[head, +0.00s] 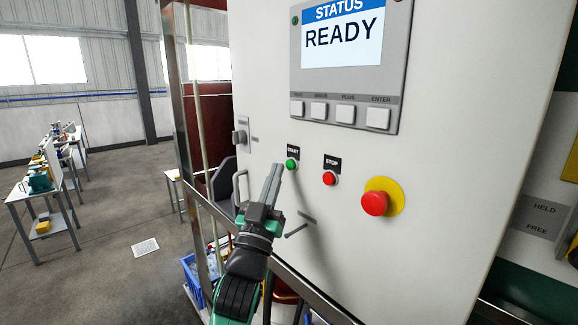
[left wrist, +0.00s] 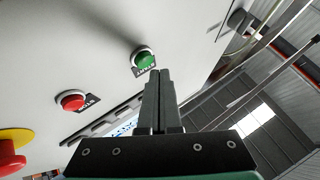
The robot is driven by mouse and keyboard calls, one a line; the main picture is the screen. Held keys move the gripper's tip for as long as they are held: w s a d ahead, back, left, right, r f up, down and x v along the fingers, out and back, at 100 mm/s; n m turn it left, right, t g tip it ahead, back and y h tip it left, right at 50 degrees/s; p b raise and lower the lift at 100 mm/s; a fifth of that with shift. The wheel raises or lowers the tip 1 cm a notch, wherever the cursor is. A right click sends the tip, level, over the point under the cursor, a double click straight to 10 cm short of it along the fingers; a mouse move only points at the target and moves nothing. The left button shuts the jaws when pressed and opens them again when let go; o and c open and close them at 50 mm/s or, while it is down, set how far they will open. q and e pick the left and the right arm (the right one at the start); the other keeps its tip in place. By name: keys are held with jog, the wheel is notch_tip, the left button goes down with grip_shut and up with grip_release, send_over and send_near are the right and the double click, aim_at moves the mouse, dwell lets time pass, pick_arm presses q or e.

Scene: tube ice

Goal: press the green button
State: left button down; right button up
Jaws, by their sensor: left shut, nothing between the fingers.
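The green button (head: 292,165) sits under a black START label on the pale machine panel (head: 265,110). It also shows in the left wrist view (left wrist: 145,59), just beyond my fingertips. My left gripper (head: 278,167) is shut and empty, its fingers pointing up toward the panel. In the head view its tips are just left of and slightly below the green button. In the left wrist view the tips (left wrist: 157,72) appear close to the button's lower right edge. I cannot tell whether they touch it. My right gripper is not in view.
A red STOP button (head: 329,178) is right of the green one. A red emergency button (head: 375,203) on a yellow disc is further right. Above is a READY screen (head: 342,38) with several keys. A metal handle (head: 240,188) and a rail are at left.

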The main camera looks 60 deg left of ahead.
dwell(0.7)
pick_arm(q)
jog(key=shift+w+a+b, duration=0.1)
jog(key=shift+w+b, duration=0.25)
jog(key=shift+w, duration=0.05)
jog(key=shift+w+b, duration=0.35)
jog(key=shift+w, duration=0.05)
dwell(0.4)
jog(key=shift+s, duration=0.1)
jog(key=shift+s+p, duration=0.45)
jog(key=shift+s, duration=0.25)
jog(key=shift+s, duration=0.1)
jog(key=s+p, duration=0.1)
jog(key=s, duration=0.1)
jog(key=s+d+p, duration=0.1)
jog(key=s, duration=0.1)
jog(key=shift+s+d, duration=0.1)
jog(key=shift+s, duration=0.25)
